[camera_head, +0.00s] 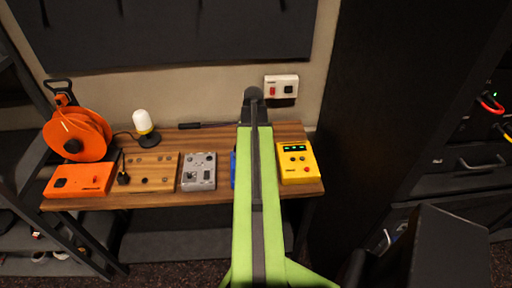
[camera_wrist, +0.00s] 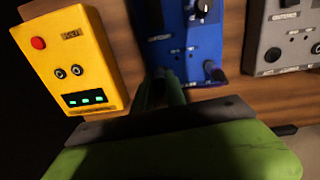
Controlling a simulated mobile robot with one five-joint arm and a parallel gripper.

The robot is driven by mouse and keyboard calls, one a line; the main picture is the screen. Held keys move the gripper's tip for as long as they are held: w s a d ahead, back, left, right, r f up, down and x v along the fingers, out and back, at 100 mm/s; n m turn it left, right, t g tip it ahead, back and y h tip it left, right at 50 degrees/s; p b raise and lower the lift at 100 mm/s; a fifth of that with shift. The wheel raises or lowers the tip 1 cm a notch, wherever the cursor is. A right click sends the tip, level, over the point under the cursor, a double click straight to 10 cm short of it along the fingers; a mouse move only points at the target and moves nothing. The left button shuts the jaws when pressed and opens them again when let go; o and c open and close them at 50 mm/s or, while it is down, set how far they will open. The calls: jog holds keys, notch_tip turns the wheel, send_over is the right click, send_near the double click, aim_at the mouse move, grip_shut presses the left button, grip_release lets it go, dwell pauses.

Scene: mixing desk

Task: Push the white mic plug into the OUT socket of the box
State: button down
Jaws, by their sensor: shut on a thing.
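My gripper (camera_wrist: 163,90) shows in the wrist view as dark green fingers at the lower edge of the blue box (camera_wrist: 190,42). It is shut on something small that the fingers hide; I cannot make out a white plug. The blue box has knobs, a small socket-like hole and a dark stub at its lower right. In the head view my arm covers most of the blue box (camera_head: 233,170), and my gripper cannot be made out. I cannot read an OUT label on any box.
The yellow box (camera_head: 296,162) stands right of the blue one and the grey box (camera_head: 199,171) left of it. A wooden panel (camera_head: 150,172), orange box (camera_head: 78,181), cable reel (camera_head: 77,134) and white lamp (camera_head: 142,122) stand further left. A wall plate (camera_head: 281,86) is behind.

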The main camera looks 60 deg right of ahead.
jog(key=shift+s+a+f, duration=0.25)
jog(key=shift+a+f, duration=0.1)
jog(key=shift+f, duration=0.05)
jog(key=c, duration=1.3)
grip_release()
jog(key=shift+w+d+r+p, duration=0.1)
jog(key=shift+w+d+p, duration=0.25)
jog(key=shift+d, duration=0.2)
jog(key=r+p, duration=0.6)
jog(key=a+r+p, duration=0.1)
jog(key=r+p, duration=0.4)
jog(key=r, duration=0.1)
jog(key=r+p, duration=0.6)
jog(key=shift+s+a+p, duration=0.1)
jog(key=shift+a+p, duration=0.05)
jog(key=shift+p, duration=0.15)
